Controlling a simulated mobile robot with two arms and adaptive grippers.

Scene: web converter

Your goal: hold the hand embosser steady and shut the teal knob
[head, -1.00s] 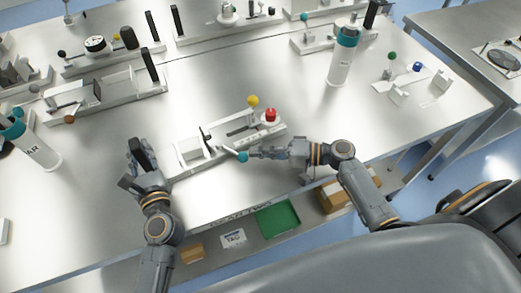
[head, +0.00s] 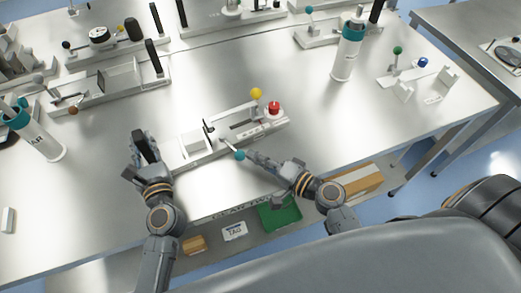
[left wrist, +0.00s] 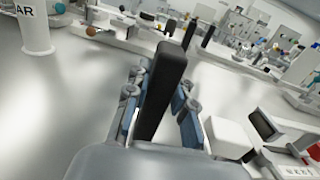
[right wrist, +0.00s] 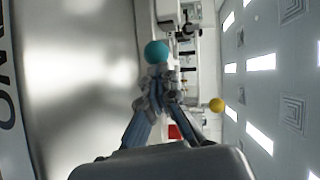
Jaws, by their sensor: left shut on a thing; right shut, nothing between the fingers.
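The hand embosser (head: 228,132) is a white device on the steel table, with a yellow ball (head: 256,93), a red button (head: 274,107) and the teal knob (head: 239,155) at its front side. My left gripper (head: 140,150) is shut on the black upright handle (left wrist: 165,90) at the embosser's left end. My right gripper (head: 252,156) is shut and empty, its tips close to the teal knob. In the right wrist view the teal knob (right wrist: 156,52) is just beyond the fingertips (right wrist: 158,75); I cannot tell whether they touch.
Similar devices stand along the back, one with a black handle (head: 157,62). A green tray (head: 278,214) lies on the shelf below.

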